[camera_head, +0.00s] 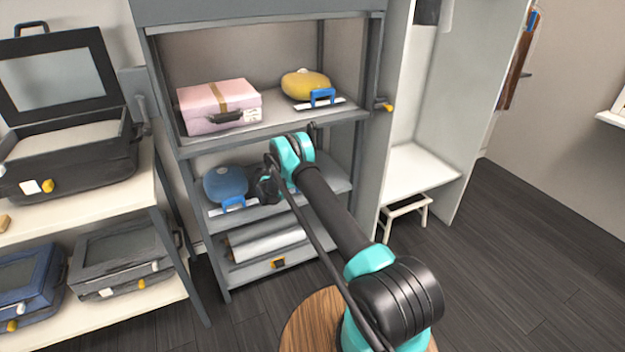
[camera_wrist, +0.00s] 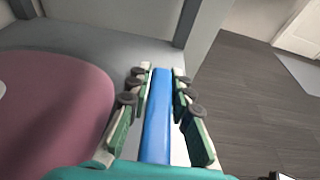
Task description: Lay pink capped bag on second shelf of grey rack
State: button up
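The pink capped bag (camera_wrist: 60,105) is a rounded, dull pink shape at the left of the wrist view. A blue handle bar (camera_wrist: 158,120) runs up between the fingers of my gripper (camera_wrist: 161,75), which look shut on it. In the head view the dark end of my arm is at the grey rack's lower middle level, and I cannot make out the pink bag behind it. The grey rack (camera_head: 362,80) stands in the centre. Its second shelf (camera_head: 335,180) is just behind my arm. Whether the bag rests on that shelf is hidden.
A blue bag (camera_head: 226,183) sits at the left of the second shelf. Above are a pink suitcase (camera_head: 218,104) and a yellow bag (camera_head: 305,84). Cases fill the left shelving (camera_head: 75,210). A round wooden stool top (camera_head: 310,320) is below my arm. A white cubicle (camera_head: 425,165) stands right.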

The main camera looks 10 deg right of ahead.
jog(key=o, duration=0.3)
jog(key=v, duration=1.2)
